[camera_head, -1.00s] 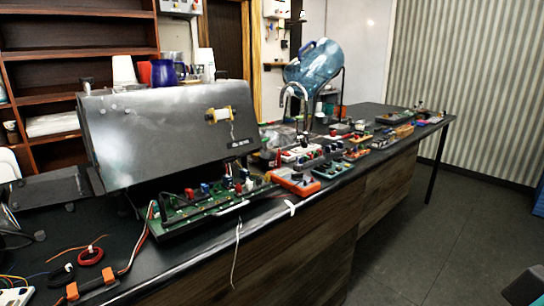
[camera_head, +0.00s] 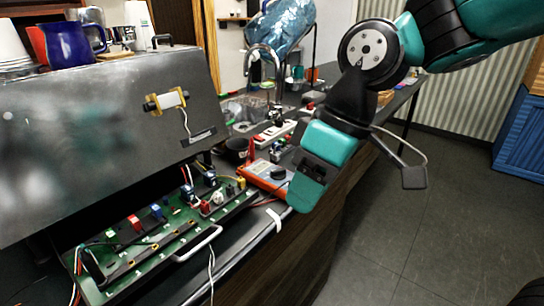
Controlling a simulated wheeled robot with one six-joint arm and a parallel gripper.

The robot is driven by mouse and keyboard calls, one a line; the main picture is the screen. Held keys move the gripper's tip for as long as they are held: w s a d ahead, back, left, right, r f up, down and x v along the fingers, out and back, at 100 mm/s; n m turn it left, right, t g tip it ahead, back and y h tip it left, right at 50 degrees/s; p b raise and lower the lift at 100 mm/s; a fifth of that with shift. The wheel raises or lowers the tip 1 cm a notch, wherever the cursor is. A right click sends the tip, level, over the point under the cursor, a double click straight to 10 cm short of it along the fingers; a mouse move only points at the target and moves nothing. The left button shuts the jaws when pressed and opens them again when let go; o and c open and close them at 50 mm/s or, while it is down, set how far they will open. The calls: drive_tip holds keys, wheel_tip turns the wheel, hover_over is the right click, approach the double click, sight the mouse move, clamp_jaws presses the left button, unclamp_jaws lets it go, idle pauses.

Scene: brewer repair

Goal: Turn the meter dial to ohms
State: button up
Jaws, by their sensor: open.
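The orange meter (camera_head: 257,171) lies near the front edge of the dark bench, right of the open brewer. Its dark round dial (camera_head: 278,173) shows on its face; the dial's setting is too small to read. My arm comes in from the upper right. My gripper (camera_head: 300,203), teal and black, points down just right of the meter and hides the meter's right part. The gripper is open, seems to hold nothing, and appears apart from the dial, though the depth between them is hard to judge.
A green circuit board (camera_head: 150,245) with a metal handle lies at the brewer's front. A dark cup (camera_head: 236,150) stands behind the meter. A white power strip (camera_head: 272,134) and a faucet (camera_head: 262,52) are farther back. Open floor lies right of the bench.

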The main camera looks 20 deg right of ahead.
drive_tip(key=w+d+r+n+p, duration=0.2)
drive_tip(key=w+r+n+p, duration=0.15)
drive_tip(key=w, duration=0.95)
drive_tip(key=n+p, duration=0.3)
drive_tip(key=n, duration=0.1)
hover_over(283, 168)
drive_tip(key=s+d, duration=0.1)
drive_tip(key=s, duration=0.4)
drive_tip(key=w+d+f+n+p, duration=0.2)
drive_tip(key=w+d+f+n, duration=0.1)
drive_tip(key=w+d+f, duration=0.25)
drive_tip(key=shift+m, duration=0.25)
drive_tip(key=p+x, duration=0.1)
drive_tip(key=x, duration=0.4)
drive_tip(key=p+x, duration=0.1)
drive_tip(key=x, duration=0.5)
drive_tip(key=p+x, duration=0.1)
drive_tip(key=x, duration=0.4)
drive_tip(key=shift+s+a+f, duration=0.1)
drive_tip(key=shift+s+f, duration=0.1)
drive_tip(key=shift+s, duration=0.1)
clamp_jaws()
